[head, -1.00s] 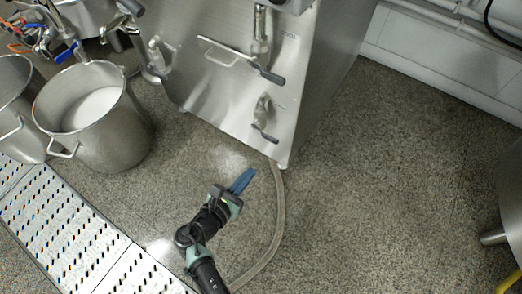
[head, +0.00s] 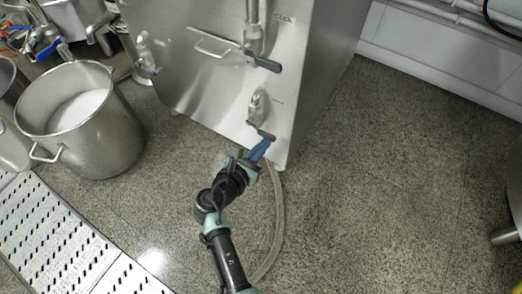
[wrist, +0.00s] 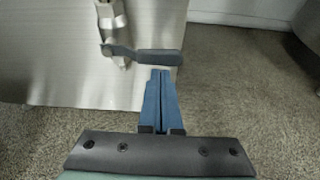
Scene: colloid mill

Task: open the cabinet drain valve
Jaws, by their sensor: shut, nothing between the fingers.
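The steel cabinet (head: 208,90) has a lower valve (head: 257,107) near the bottom right of its front; its label is too small to read. The valve's dark lever (head: 262,134) sticks out to the right, about level, and also shows in the wrist view (wrist: 158,57). My gripper (head: 266,142) is shut and empty, its blue fingers pointing up at the lever. In the wrist view its fingertips (wrist: 161,72) lie just below the lever's free half. Whether they touch it I cannot tell.
A second valve lever (head: 262,62) sits higher on the cabinet, marked COOL, beside a bar handle (head: 215,50). A hose (head: 278,220) runs along the floor right of my arm. A steel pot (head: 85,125) stands left.

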